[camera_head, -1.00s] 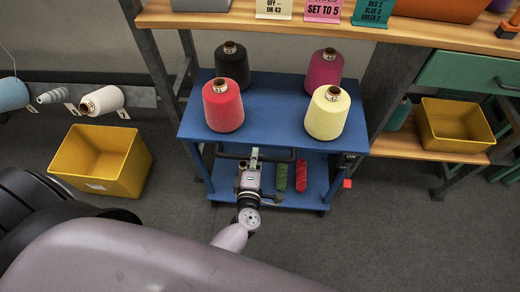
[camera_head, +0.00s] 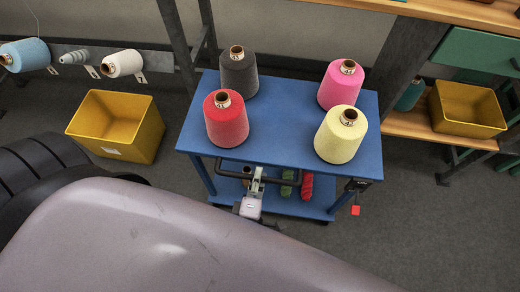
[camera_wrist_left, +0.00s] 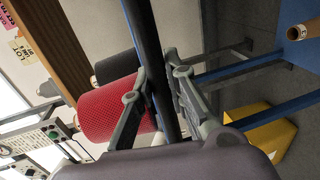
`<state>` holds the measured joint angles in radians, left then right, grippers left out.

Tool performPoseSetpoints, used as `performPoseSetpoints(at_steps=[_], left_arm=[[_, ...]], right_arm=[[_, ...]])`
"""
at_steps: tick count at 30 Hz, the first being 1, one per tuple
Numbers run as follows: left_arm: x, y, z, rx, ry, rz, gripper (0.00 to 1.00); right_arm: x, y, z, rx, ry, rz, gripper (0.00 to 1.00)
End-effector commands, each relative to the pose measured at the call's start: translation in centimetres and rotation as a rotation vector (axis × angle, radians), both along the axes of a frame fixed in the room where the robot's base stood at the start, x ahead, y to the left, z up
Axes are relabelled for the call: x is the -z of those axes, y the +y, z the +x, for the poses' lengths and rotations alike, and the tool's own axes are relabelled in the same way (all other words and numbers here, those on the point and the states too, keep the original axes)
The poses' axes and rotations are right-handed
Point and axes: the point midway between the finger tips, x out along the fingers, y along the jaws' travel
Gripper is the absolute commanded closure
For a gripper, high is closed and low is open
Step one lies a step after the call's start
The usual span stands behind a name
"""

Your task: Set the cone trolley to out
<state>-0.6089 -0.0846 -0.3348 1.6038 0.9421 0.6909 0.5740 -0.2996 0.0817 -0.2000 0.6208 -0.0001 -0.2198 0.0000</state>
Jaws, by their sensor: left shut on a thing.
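The cone trolley (camera_head: 280,120) is a blue two-shelf cart in the middle of the head view. Red, dark grey, pink and cream cones stand on its top shelf. Its dark handle bar (camera_head: 230,174) runs along the near side, below the top shelf. My left gripper (camera_head: 258,182) is at this bar, and my own arm hides part of the lower shelf. In the left wrist view, the left gripper (camera_wrist_left: 158,78) has its fingers on either side of the dark handle bar (camera_wrist_left: 148,45), shut on it. My right gripper is not in view.
A yellow bin (camera_head: 117,125) stands on the floor at left, and another yellow bin (camera_head: 467,108) sits on a low wooden shelf at right. Dark bench legs (camera_head: 404,60) rise behind the trolley. A red tag (camera_head: 356,210) hangs at its right front. Bare floor lies at right.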

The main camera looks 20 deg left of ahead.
Motion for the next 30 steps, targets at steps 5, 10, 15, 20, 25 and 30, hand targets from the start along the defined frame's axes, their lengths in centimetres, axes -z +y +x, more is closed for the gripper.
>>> performPoseSetpoints(at_steps=[5, 10, 15, 20, 25, 30], left_arm=[[0.2, -0.6, -2.1, 0.002, 0.005, 0.0, 1.0], [0.1, -0.9, -3.2, 0.001, 0.004, -0.001, 1.0], [0.1, -1.0, -3.6, 0.001, 0.003, 0.0, 1.0], [0.1, -1.0, -3.6, 0.001, 0.002, 0.0, 1.0], [0.1, -1.0, -3.6, 0.001, 0.002, 0.0, 1.0], [0.1, -1.0, -3.6, 0.0, 0.002, 0.0, 0.78]], right_arm=[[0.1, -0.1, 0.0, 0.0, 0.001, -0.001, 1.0], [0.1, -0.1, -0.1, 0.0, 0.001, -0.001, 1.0], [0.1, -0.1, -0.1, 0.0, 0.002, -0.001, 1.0], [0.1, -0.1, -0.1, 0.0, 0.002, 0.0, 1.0], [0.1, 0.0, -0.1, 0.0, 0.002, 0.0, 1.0], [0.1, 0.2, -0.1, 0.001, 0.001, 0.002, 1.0]])
